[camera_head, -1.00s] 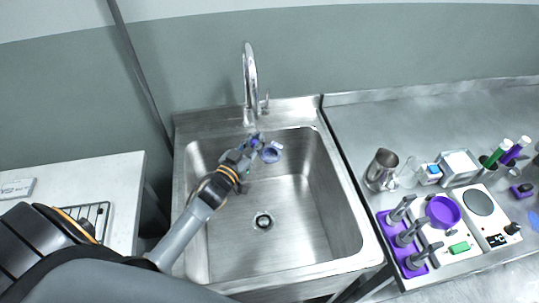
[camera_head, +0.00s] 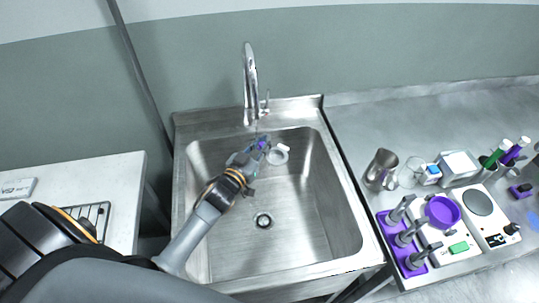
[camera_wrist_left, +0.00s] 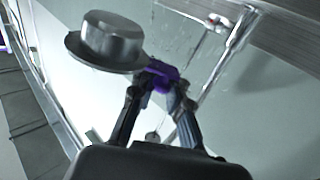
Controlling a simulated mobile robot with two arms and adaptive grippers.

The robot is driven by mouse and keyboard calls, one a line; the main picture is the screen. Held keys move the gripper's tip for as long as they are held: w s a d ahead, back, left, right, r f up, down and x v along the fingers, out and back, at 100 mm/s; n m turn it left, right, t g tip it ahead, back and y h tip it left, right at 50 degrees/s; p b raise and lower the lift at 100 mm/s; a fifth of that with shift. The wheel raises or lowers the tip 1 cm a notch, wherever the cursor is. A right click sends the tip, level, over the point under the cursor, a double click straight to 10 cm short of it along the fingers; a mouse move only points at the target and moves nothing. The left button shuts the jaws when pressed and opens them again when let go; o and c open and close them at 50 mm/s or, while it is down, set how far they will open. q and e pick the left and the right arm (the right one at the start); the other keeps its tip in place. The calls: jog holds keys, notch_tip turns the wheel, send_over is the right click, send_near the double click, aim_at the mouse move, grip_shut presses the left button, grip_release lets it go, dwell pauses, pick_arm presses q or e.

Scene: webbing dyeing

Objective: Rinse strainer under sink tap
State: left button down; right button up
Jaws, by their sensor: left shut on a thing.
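My left gripper (camera_head: 258,147) is shut on the purple handle of the strainer (camera_head: 279,154) and holds it inside the sink basin (camera_head: 285,215), near the back and below the tap (camera_head: 250,75). In the left wrist view, the strainer (camera_wrist_left: 112,42) is a small metal cup with a wide rim, beside the fingertips (camera_wrist_left: 163,82) and the purple handle (camera_wrist_left: 160,77). In the head view it shows as a pale ring, apart from the basin walls. Whether water strikes the strainer I cannot tell. My right gripper is not in view.
The drain (camera_head: 263,220) lies in the basin floor. On the right counter stand a metal jug (camera_head: 381,168), a purple rack (camera_head: 402,245), a purple bowl (camera_head: 443,212) and a hot plate (camera_head: 480,203). A white table (camera_head: 110,180) is at the left.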

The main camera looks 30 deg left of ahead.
aim_at(274, 162)
pick_arm(q)
jog(key=shift+s+d+p, duration=0.2)
jog(key=shift+s+d, duration=0.4)
jog(key=shift+d, duration=0.3)
jog(key=shift+s+d+p, duration=0.15)
jog(key=shift+s+d, duration=0.45)
jog(key=shift+d, duration=0.3)
jog(key=shift+s+d+p, duration=0.2)
jog(key=shift+s+d, duration=0.4)
jog(key=shift+d, duration=0.3)
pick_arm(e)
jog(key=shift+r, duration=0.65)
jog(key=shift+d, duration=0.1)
